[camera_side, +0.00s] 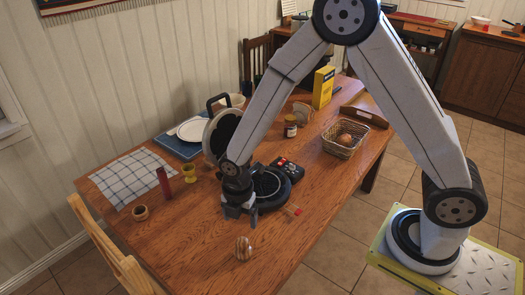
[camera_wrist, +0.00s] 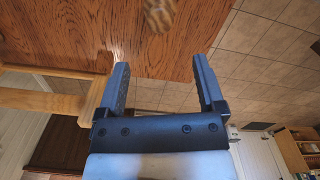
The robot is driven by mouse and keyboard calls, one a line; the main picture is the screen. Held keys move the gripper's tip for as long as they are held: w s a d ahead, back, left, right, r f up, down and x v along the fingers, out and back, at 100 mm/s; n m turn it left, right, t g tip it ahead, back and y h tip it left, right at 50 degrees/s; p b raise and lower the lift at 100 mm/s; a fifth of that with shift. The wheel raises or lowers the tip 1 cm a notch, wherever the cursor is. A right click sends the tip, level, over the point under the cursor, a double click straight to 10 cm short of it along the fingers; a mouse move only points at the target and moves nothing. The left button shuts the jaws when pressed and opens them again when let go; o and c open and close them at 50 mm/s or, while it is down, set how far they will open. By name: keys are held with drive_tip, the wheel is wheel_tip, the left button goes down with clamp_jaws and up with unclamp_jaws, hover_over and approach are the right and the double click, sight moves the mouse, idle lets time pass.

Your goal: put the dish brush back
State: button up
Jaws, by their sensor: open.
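I cannot pick out a dish brush for certain in either view. My gripper (camera_side: 239,212) hangs over the wooden table (camera_side: 180,240), in front of the open black waffle iron (camera_side: 270,188). In the wrist view its two fingers (camera_wrist: 160,72) stand wide apart with nothing between them. A brown striped round thing (camera_side: 243,247) lies on the table near my gripper; a brown patterned object also shows at the top of the wrist view (camera_wrist: 158,14). A small reddish, partly clear item (camera_side: 293,209) lies right of the waffle iron; I cannot tell what it is.
A black case (camera_side: 288,170), a jar (camera_side: 290,126), a basket (camera_side: 344,139) and a yellow box (camera_side: 323,88) are farther back. The front table is mostly clear.

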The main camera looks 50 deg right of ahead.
drive_tip(key=shift+r, duration=0.85)
drive_tip(key=s+d+r+m+t, duration=0.1)
drive_tip(key=s+d+r+m, duration=0.3)
drive_tip(key=m, duration=0.6)
drive_tip(key=s+d+r+m+t, duration=0.1)
drive_tip(key=s+d+r+m, duration=0.3)
drive_tip(key=m, duration=0.7)
drive_tip(key=shift+s+d+r+m+t, duration=0.35)
drive_tip(key=shift+d+r, duration=0.15)
drive_tip(key=shift+d, duration=0.75)
